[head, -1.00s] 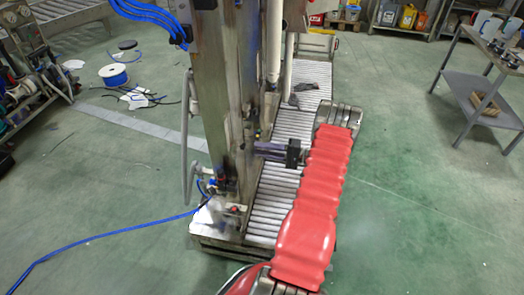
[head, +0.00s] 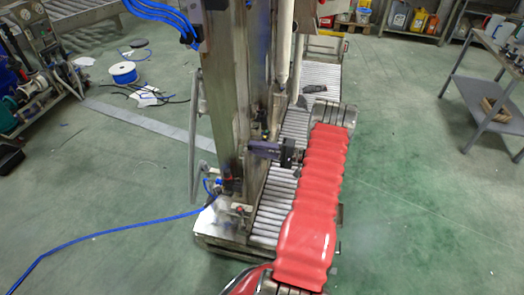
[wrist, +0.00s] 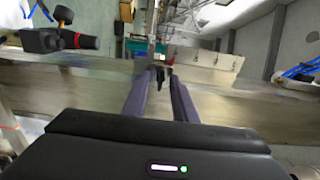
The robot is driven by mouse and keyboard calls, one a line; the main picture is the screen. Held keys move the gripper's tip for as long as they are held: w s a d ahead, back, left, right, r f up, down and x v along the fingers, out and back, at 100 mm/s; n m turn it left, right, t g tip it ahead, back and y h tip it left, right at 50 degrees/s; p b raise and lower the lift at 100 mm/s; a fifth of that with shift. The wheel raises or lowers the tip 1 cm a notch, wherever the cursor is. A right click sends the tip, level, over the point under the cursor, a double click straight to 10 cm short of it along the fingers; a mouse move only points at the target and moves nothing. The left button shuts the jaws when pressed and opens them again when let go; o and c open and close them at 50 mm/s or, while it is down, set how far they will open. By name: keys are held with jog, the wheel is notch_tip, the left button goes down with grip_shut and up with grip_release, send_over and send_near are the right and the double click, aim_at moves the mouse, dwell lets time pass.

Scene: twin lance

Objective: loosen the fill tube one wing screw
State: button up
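My gripper (head: 251,148) reaches left from the end of my red-sleeved arm towards a tall metal column (head: 228,90), at about its middle height. In the wrist view its two dark purple fingers (wrist: 161,74) stand apart with a gap between them. A small dark piece shows near the tips; I cannot tell if it is a finger pad or something behind. Pale tubes (head: 284,45) run down beside the column, and I cannot tell which is fill tube one. No wing screw can be made out; it is too small or hidden.
A blurred metal beam (wrist: 60,90) crosses the wrist view, with a black and red fitting (wrist: 70,40) at upper left. A roller conveyor (head: 270,215) runs under the column. A blue hose (head: 110,235) lies on the floor. A grey table (head: 485,85) stands right; open floor lies between.

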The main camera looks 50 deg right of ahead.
jog(key=shift+x, duration=1.05)
jog(key=c, duration=0.3)
jog(key=shift+n, duration=0.4)
grip_shut()
jog(key=n, duration=0.3)
jog(key=shift+a+n, duration=0.1)
jog(key=shift+n, duration=0.3)
jog(key=shift+n, duration=2.2)
